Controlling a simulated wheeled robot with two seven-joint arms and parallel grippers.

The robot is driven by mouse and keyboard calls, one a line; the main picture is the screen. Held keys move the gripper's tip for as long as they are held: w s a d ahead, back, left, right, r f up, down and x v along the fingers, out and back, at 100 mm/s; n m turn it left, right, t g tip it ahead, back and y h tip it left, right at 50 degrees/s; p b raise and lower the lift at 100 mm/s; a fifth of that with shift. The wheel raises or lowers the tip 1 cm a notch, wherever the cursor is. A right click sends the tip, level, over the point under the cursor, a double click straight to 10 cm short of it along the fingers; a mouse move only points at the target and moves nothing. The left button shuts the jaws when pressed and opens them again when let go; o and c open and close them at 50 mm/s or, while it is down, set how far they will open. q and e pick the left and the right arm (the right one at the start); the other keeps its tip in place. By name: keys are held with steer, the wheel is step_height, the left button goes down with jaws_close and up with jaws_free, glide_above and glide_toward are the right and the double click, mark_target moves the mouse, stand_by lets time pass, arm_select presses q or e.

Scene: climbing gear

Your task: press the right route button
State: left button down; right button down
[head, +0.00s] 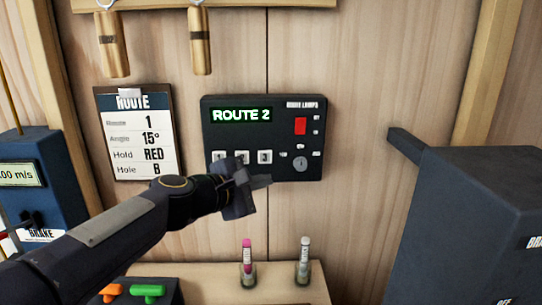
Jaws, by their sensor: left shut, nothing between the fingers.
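A dark route box (288,168) hangs on the wood wall. Its green display (241,115) reads "ROUTE 2". A route card (136,133) left of the box reads Route 1, 15°, Hold RED, Hole B. My left gripper (262,182) is shut and empty, in front of the box's lower edge just below the buttons. I cannot tell whether it touches the box. My right gripper is out of view.
A red lamp or switch (300,126) and a round dial (300,164) are on the box's right. A shelf (275,288) below bears two small vials. A dark box (478,220) with an arm juts out at right; a blue brake unit (38,190) stands left.

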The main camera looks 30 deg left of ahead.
arm_select(q)
steer(key=p, duration=0.1)
glide_toward(272, 160)
steer(key=shift+d+x, duration=0.2)
steer(key=shift+x, duration=1.05)
steer(key=shift+d+x, duration=0.25)
steer(key=shift+x, duration=0.95)
steer(key=shift+a+f, duration=0.1)
steer(key=shift+w+a, duration=0.15)
steer(key=shift+w, duration=0.05)
stand_by(0.3)
steer(key=shift+w+a, duration=0.2)
steer(key=shift+w, duration=0.1)
stand_by(0.7)
steer(key=shift+s+d, duration=0.4)
steer(key=shift+s, duration=0.3)
